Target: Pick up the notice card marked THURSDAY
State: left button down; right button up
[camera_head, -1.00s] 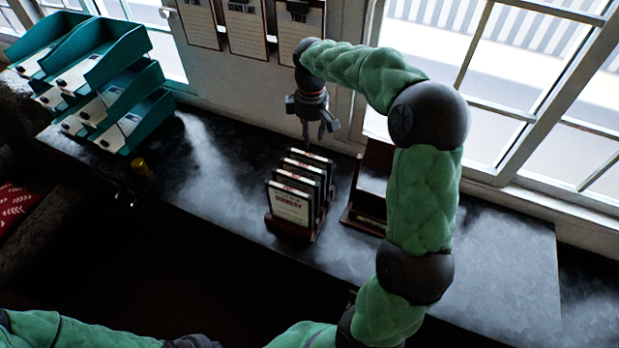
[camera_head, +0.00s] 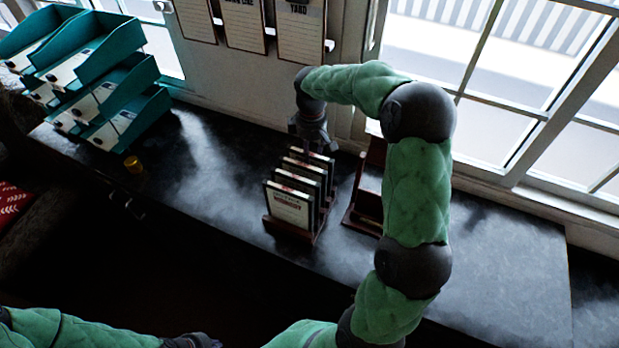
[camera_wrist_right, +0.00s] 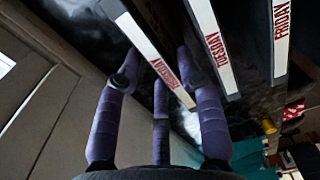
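Several dark-framed cards stand upright in a wooden rack (camera_head: 290,232) on the dark counter. In the right wrist view their top edges carry red day names: one reads TUESDAY (camera_wrist_right: 216,48) and another FRIDAY (camera_wrist_right: 281,25). The nearest card (camera_wrist_right: 150,55) there shows only a lettering end like "SDAY", so I cannot confirm THURSDAY. My right gripper (camera_head: 318,148) is low at the rack's back end; its fingers (camera_wrist_right: 157,70) are spread around that nearest card's edge, not visibly closed on it. My left gripper (camera_head: 192,342) shows only partly at the bottom edge.
A second wooden holder (camera_head: 366,190) stands close to the right of the rack. Teal trays (camera_head: 120,85) and a small yellow object (camera_head: 133,164) are at the left. Hanging boards (camera_head: 300,35) and the window are behind. The counter at right is clear.

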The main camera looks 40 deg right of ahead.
notch_tip(320, 180, down, 4)
jog(key=shift+w+a+p, duration=0.1)
jog(key=shift+p, duration=0.2)
jog(key=shift+c, duration=0.3)
grip_shut()
jog(key=shift+r, duration=0.1)
